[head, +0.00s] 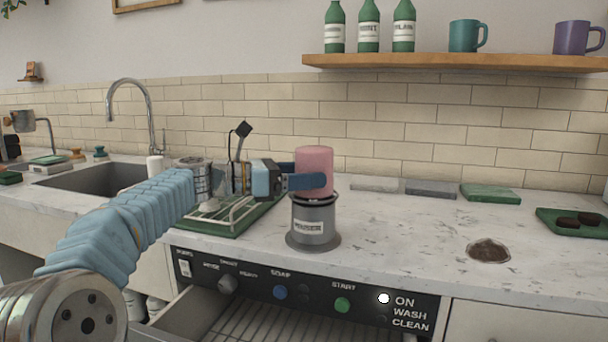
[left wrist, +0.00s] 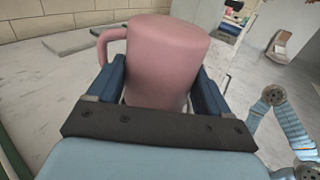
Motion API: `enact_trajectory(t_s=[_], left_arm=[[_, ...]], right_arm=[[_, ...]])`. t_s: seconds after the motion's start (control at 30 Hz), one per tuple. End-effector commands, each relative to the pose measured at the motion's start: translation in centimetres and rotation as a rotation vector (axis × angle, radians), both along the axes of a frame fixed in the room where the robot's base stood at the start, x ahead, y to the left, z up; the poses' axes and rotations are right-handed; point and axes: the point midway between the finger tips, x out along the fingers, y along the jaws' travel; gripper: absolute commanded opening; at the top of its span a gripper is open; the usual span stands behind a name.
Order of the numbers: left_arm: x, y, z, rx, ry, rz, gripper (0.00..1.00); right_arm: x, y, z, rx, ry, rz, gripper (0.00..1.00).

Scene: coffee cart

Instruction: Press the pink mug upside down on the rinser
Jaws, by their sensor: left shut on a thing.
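The pink mug (head: 314,170) is upside down, its closed base facing up, at the top of the grey rinser (head: 314,222). The rinser stands on the counter and carries a label. My left gripper (head: 304,181) comes in from the left and is shut on the mug's side. In the left wrist view the mug (left wrist: 160,62) sits between the two blue fingers (left wrist: 158,90), with its handle toward the upper left. The mug's rim is hidden, so I cannot tell how firmly it meets the rinser. My right gripper is not in view.
A green drying rack (head: 232,217) stands left of the rinser, with the sink (head: 100,178) beyond. Folded cloths (head: 430,188) lie behind on the right. An open dishwasher drawer (head: 270,325) is below the counter front.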

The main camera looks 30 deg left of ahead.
Motion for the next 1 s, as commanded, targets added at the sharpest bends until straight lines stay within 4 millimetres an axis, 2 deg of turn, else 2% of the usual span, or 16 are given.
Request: enact_trajectory(t_s=[1.0], left_arm=[[0.00, -0.03, -0.87, 0.000, 0.000, -0.001, 0.31]], right_arm=[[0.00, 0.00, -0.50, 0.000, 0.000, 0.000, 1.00]])
